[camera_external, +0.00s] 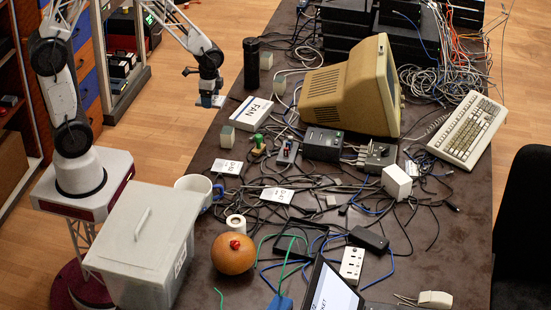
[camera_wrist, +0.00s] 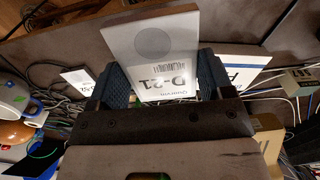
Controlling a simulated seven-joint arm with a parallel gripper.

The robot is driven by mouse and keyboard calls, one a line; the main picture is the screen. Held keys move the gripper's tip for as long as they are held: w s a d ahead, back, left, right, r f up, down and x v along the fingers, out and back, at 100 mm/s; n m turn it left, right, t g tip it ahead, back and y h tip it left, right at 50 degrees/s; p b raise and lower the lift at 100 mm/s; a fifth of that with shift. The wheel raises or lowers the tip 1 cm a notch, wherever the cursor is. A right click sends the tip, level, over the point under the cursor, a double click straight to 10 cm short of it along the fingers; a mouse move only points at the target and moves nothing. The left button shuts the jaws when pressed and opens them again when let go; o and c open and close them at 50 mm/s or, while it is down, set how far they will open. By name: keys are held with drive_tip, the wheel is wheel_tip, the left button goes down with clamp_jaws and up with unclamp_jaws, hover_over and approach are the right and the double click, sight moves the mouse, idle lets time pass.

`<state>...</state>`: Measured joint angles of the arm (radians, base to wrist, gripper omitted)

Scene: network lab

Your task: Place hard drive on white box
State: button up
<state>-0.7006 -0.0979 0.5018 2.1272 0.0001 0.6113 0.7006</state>
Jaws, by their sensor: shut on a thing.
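My gripper (camera_wrist: 165,88) is shut on a pale hard drive (camera_wrist: 155,50) with a grey disc, a barcode and a "D-21" label in the wrist view. The drive stands up between the two dark fingers. In the external view my gripper (camera_external: 210,98) hangs above the floor by the table's left edge, and the drive is barely distinguishable there. A white box (camera_external: 251,112) marked "FAN" lies flat on the table, to the gripper's right and a little lower in the picture. Part of this box (camera_wrist: 232,68) shows right of the gripper in the wrist view.
Two similar labelled pale plates (camera_external: 226,167) (camera_external: 277,194) lie on the cable-strewn table. A beige monitor (camera_external: 345,88) stands right of the white box, a black cylinder (camera_external: 251,62) behind it. A large pale lidded bin (camera_external: 145,240) stands at the lower left.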

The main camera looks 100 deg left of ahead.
drive_tip(key=shift+f, duration=1.25)
drive_tip(key=shift+w, duration=0.1)
hover_over(253, 112)
drive_tip(key=shift+s+d+f, duration=0.1)
drive_tip(key=shift+s+f, duration=0.3)
drive_tip(key=shift+f, duration=0.3)
drive_tip(key=shift+w+a, duration=0.2)
drive_tip(key=shift+w, duration=0.05)
drive_tip(key=shift+f, duration=1.8)
drive_tip(key=shift+f, duration=0.15)
drive_tip(key=o, duration=1)
